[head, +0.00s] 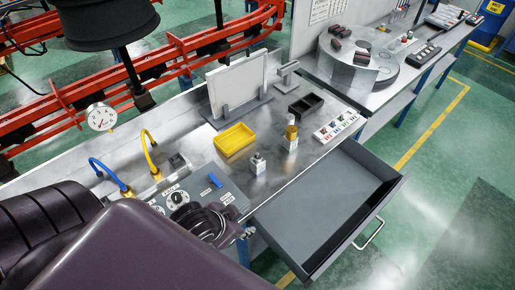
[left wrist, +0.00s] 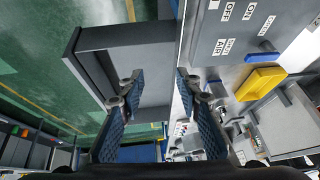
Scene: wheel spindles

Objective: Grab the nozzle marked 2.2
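A white rack (head: 340,125) with a row of small parts and coloured labels sits near the front edge of the metal bench. Its markings are too small to read, so I cannot tell which nozzle is marked 2.2. My left gripper (head: 205,222) is over the control panel, partly hidden behind my arm in the head view, left of the rack and apart from it. In the left wrist view the left gripper (left wrist: 158,84) has its fingers spread with nothing between them. My right gripper is not in view.
An open grey drawer (head: 315,215) juts out below the bench. A yellow tray (head: 235,139), a small metal block (head: 257,164), a brass-topped part (head: 291,133) and a black bin (head: 306,105) stand on the bench. The control panel (head: 228,197) has a blue switch.

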